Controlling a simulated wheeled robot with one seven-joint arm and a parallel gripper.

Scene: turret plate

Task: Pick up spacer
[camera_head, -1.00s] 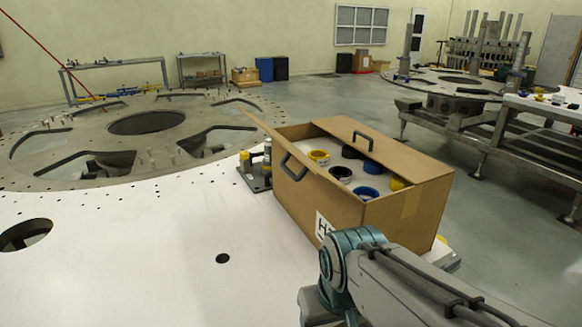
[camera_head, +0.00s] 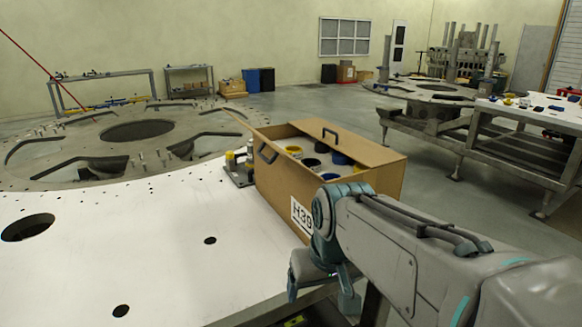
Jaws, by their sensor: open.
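The open cardboard box (camera_head: 278,190), labelled H39, stands on the edge of the white plate. Inside are several round, ring-topped parts, among them a yellow ring (camera_head: 293,150) and a blue ring (camera_head: 340,158). I cannot tell which part, if any, is the spacer. My gripper (camera_head: 323,288) hangs below the teal wrist joint, in front of the box and near the plate's edge. Its two fingers are apart, with nothing seen between them. My arm hides the box's lower right front.
The white plate (camera_head: 120,240) has round holes and is mostly clear at left. A small fixture (camera_head: 238,168) with yellow and black parts stands left of the box. The box's flaps stand out. A steel table (camera_head: 530,112) with small items is at right.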

